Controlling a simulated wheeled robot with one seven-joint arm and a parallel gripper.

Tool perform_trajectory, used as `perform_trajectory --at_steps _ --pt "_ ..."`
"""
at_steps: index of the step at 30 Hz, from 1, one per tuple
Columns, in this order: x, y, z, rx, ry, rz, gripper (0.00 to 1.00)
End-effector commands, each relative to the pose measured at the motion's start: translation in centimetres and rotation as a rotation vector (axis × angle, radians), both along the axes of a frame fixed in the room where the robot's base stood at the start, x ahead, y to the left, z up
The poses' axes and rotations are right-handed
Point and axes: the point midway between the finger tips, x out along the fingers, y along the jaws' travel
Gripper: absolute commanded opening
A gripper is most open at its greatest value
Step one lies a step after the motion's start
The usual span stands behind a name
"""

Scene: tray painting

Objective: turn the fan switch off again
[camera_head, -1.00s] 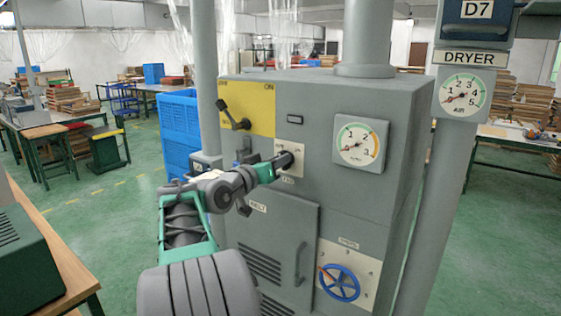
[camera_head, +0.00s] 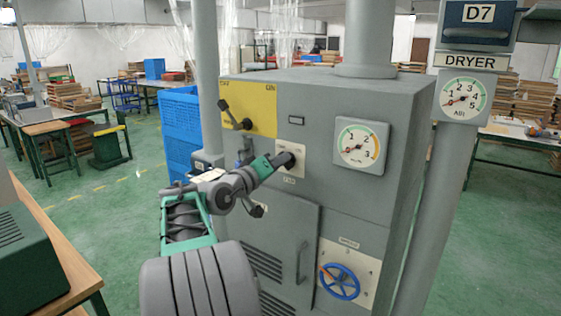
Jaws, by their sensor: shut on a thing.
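The fan switch is on a pale plate (camera_head: 290,170) on the front of the grey dryer cabinet, with a small label below it that appears to read FAN. My gripper (camera_head: 285,160) reaches from the lower left and is shut on the dark switch knob at this plate. The gripper and the knob overlap, so the knob's exact setting is hidden.
A yellow panel (camera_head: 249,106) with a dark lever sits just up and left of the switch. A round gauge (camera_head: 362,146) is to its right. A blue handwheel (camera_head: 340,282) and a door handle (camera_head: 301,262) are below. A grey post (camera_head: 207,80) stands left.

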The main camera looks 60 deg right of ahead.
Motion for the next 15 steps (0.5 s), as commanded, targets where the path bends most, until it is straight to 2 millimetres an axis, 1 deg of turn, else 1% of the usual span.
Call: perform_trajectory --at_steps 1,7,8,15 --pt "-0.06 0.00 -0.44 0.008 0.007 -0.002 0.00" --pt "-0.06 0.00 -0.47 0.008 0.007 -0.002 0.00" --pt "-0.06 0.00 -0.47 0.008 0.007 -0.002 0.16" --pt "-0.02 0.00 -0.25 0.004 0.003 -0.001 0.36"
